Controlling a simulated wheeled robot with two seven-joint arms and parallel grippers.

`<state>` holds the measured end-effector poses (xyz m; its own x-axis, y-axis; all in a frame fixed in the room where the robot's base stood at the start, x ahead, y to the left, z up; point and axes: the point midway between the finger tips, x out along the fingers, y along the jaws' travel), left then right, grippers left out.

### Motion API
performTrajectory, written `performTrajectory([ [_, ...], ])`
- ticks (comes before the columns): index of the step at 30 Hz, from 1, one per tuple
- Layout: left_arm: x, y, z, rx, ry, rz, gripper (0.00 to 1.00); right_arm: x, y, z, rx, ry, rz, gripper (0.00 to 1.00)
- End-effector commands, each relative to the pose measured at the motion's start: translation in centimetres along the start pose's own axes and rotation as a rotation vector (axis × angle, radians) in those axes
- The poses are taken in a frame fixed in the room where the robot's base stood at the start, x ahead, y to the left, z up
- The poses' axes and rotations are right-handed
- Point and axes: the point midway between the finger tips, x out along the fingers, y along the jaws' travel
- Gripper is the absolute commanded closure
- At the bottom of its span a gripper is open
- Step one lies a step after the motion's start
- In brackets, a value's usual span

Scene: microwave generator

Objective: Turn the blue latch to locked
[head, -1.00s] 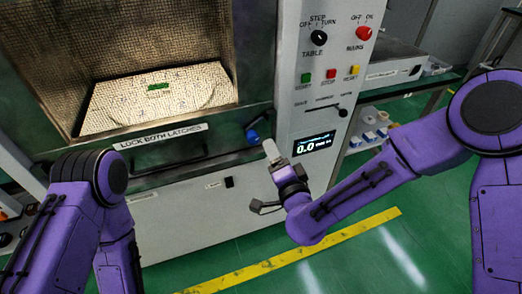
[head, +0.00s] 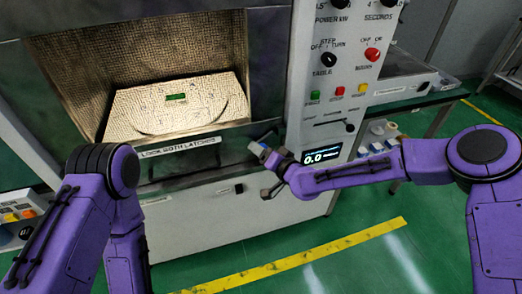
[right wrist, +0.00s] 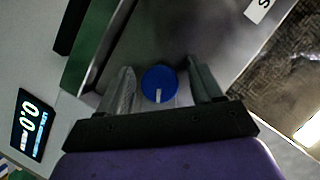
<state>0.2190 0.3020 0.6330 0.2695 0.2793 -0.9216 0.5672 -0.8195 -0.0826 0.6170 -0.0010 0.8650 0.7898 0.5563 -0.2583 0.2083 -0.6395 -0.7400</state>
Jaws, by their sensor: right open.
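The blue latch (right wrist: 160,84) is a round blue knob with a white mark on the microwave generator's front. In the right wrist view its mark points down the picture, towards the palm. My right gripper (right wrist: 160,70) is open, with one finger on each side of the knob; I cannot tell if either finger touches it. In the head view my right gripper (head: 263,152) is at the right end of the ledge below the chamber and largely covers the latch. My left arm shows at the left, but its gripper is out of view.
The label "LOCK BOTH LATCHES" (head: 180,147) is on the ledge under the open-looking chamber (head: 150,60). The control panel (head: 335,80) with knobs, coloured buttons and a lit display (head: 322,156) stands just right of my right gripper. The green floor in front is clear.

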Motion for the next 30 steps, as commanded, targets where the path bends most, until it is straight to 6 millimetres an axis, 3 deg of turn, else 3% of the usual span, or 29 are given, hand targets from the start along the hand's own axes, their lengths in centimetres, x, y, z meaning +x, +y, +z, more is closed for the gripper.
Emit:
performTrajectory([
  [8,-0.04,0.00,-0.01,0.000,0.000,0.000,0.34,0.40,0.00,-0.01,0.002,0.001,0.000,0.34],
  [11,-0.04,0.00,-0.01,0.000,0.000,0.000,0.34,0.39,0.00,-0.01,0.002,0.001,0.000,0.60],
  [13,-0.04,0.00,-0.01,0.000,0.000,0.000,0.34,0.39,-0.01,-0.01,0.002,0.001,0.000,0.83],
  [14,-0.04,0.00,-0.01,0.000,0.000,0.000,0.34,0.39,-0.01,-0.01,0.002,0.001,0.000,0.89],
  [28,-0.13,-0.01,-0.05,0.000,0.000,0.000,0.34,0.36,0.00,0.02,-0.060,0.001,0.025,0.89],
  [29,-0.13,-0.01,-0.05,0.000,0.000,0.000,0.34,0.36,0.00,0.02,-0.060,0.000,0.025,0.52],
  [30,-0.13,-0.01,-0.05,0.000,0.000,0.000,0.34,0.36,0.00,0.02,-0.060,0.000,0.025,0.39],
])
